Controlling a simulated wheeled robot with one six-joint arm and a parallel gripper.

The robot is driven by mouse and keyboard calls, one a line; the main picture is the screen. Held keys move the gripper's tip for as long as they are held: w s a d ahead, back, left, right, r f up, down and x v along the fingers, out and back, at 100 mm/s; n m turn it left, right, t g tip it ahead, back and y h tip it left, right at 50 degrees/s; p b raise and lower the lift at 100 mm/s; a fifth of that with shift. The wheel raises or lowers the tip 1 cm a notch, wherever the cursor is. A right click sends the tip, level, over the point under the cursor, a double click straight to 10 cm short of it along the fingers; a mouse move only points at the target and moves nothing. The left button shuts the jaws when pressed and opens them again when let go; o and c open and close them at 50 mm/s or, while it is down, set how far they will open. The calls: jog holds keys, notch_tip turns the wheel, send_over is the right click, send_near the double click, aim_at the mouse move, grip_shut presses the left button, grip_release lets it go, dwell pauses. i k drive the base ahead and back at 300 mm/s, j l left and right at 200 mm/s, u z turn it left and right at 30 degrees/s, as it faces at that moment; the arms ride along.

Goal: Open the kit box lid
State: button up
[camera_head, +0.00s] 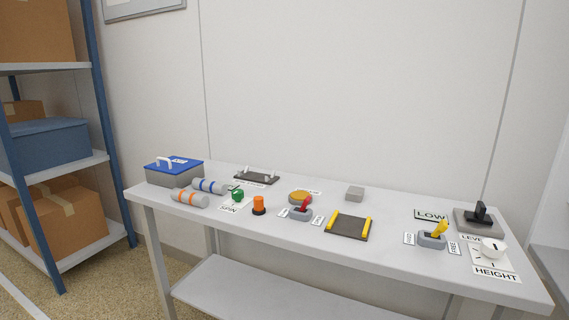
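The kit box (172,176) is a grey box at the left end of the white table. Its blue lid (183,166) lies flat on top and looks shut. The lid has a light arched handle (164,161) on its left part and a small white label (180,160) behind it. My gripper does not show in the head view.
Two grey cylinders (189,199) with coloured bands lie just right of the box on the table (270,228). A green knob, an orange knob, levers and a yellow-railed plate (348,225) stand further right. A blue-framed shelf (62,165) with cartons stands left.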

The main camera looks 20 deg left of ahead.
aim_at(173, 159)
jog(key=u, duration=1.7)
